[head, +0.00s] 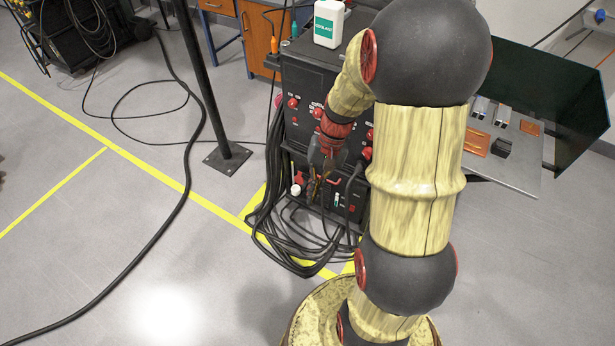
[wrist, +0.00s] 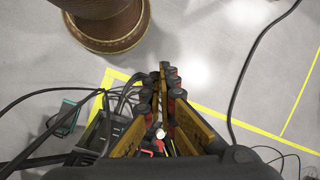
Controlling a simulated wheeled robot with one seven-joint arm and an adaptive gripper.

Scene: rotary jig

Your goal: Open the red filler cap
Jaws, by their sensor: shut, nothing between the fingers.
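My gripper (head: 319,178) is in front of the lower part of the black machine (head: 308,82), pointing down. In the wrist view its fingers (wrist: 163,72) come together at the tips, with nothing held between them. A red part (head: 335,181) shows on the lower unit, just right of the fingers and partly hidden by them. Red also shows in the wrist view (wrist: 158,146) beside a small white cap (wrist: 160,133). I cannot tell for sure which red part is the filler cap, nor whether the fingers touch it.
Black cables (head: 285,245) lie looped at the machine's foot. A white bottle (head: 328,23) stands on its top. A black post (head: 205,90) stands to the left. A metal shelf (head: 500,140) with a dark panel juts out right. Floor at the left is mostly open, with loose cables.

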